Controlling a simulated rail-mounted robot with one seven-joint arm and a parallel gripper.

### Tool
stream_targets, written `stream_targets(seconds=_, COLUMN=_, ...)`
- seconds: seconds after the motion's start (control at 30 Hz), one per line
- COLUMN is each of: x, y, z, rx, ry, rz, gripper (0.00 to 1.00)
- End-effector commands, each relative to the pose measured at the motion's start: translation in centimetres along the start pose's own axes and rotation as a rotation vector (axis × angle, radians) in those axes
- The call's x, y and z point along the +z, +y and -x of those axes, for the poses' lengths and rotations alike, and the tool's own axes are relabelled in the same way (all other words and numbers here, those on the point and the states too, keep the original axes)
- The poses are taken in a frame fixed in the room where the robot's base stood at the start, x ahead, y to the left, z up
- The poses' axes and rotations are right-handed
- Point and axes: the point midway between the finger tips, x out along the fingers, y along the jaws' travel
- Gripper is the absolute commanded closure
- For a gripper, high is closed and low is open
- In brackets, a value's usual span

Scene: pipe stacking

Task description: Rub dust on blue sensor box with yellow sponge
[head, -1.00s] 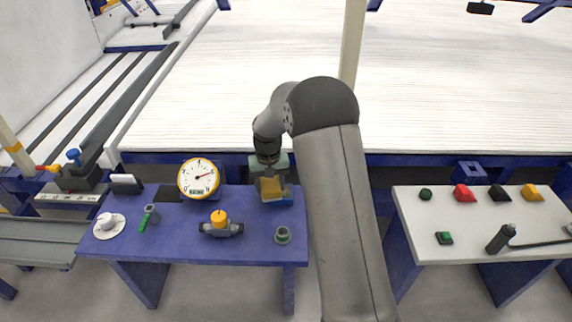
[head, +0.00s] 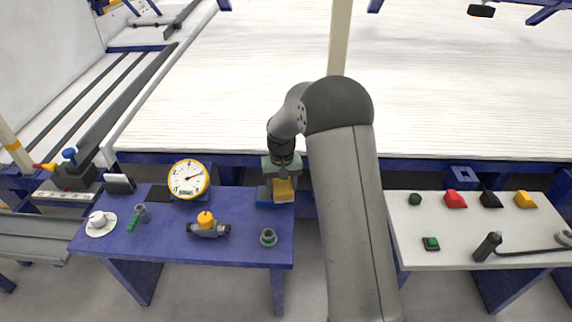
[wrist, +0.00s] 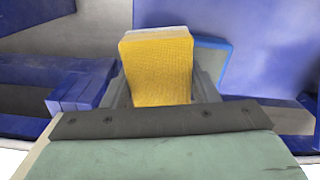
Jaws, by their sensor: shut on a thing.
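My gripper (head: 281,179) is shut on the yellow sponge (head: 284,190) at the right end of the blue table. The sponge fills the middle of the wrist view (wrist: 158,72), with a grey finger on each side. The blue sensor box (head: 265,197) shows just left of the sponge in the head view, partly hidden behind it and my gripper. In the wrist view, the box (wrist: 212,62) shows a grey face with a blue edge, partly behind the sponge. I cannot tell whether the sponge touches it, nor make out dust.
A white table (head: 450,215) with several small objects stands at right.

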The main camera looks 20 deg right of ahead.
Motion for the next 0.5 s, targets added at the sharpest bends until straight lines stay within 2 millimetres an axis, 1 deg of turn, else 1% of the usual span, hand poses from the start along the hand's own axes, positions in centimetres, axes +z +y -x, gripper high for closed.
stream_targets(seconds=0.03, x=-0.2, y=-0.1, z=2.1, rx=-0.002, ry=0.01, rz=0.002, gripper=0.71)
stream_targets(seconds=0.17, x=-0.1, y=-0.1, z=3.0, rx=-0.001, ry=0.006, rz=0.002, gripper=0.71)
stream_targets(seconds=0.5, x=-0.1, y=-0.2, z=6.2, rx=-0.001, ry=0.008, rz=0.002, gripper=0.71)
